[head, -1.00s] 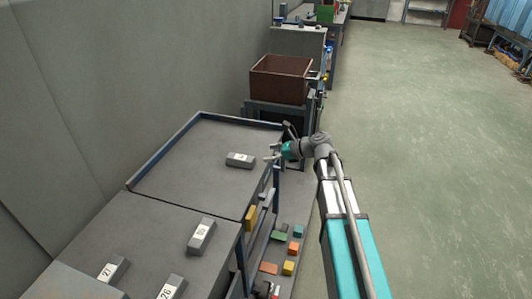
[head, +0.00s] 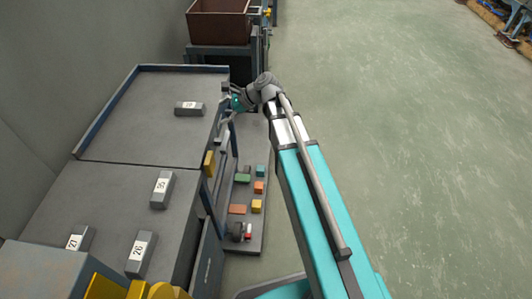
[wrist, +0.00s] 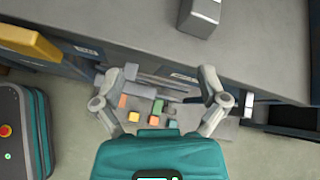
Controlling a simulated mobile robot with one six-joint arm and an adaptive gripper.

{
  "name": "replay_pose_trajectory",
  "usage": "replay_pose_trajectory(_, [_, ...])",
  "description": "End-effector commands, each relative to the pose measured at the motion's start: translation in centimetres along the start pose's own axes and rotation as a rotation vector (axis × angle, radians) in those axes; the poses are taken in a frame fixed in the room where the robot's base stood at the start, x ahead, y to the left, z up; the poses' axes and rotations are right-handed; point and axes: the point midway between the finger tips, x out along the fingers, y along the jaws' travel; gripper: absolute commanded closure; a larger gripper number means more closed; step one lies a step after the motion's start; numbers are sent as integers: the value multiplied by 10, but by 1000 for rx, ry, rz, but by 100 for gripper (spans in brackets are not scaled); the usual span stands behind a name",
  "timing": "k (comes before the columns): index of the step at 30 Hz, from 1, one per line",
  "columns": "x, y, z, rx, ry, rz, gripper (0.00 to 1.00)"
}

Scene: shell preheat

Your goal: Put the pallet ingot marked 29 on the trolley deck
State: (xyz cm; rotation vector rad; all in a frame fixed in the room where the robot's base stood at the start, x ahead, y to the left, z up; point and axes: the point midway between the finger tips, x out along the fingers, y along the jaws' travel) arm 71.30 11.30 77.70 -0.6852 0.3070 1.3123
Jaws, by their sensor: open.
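Several grey ingots with white labels lie on two dark flat surfaces in the head view. One ingot (head: 162,189) on the near surface has a label that may read 29, but it is too small to be sure. The ingots marked 27 (head: 80,240) and 26 (head: 141,253) lie nearer. Another ingot (head: 190,108), its label unreadable, lies on the far blue-edged deck (head: 125,120), which looks like the trolley deck. My gripper (head: 226,101) is beside that deck's right edge, open and empty. In the wrist view its fingers (wrist: 157,84) are spread, with an ingot (wrist: 200,14) ahead, apart from them.
A low shelf (head: 250,240) right of the surfaces holds several coloured blocks. A yellow part (head: 209,164) stands at the surfaces' right edge. A rusty brown bin (head: 219,22) stands beyond the deck. The floor (head: 400,130) at right is clear.

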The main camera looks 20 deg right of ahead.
Motion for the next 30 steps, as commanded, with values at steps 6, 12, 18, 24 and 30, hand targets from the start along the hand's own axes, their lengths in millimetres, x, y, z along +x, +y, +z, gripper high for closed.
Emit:
replay_pose_trajectory(6, [-6,54,-27,-376,188,138,8])
replay_pose_trajectory(12, [-21,97,-52,-715,326,325,8])
replay_pose_trajectory(18, [-44,136,-75,-1030,420,561,8])
replay_pose_trajectory(24, [-70,166,-92,-1270,457,799,8])
replay_pose_trajectory(30, [-85,178,-100,-1383,459,931,8])
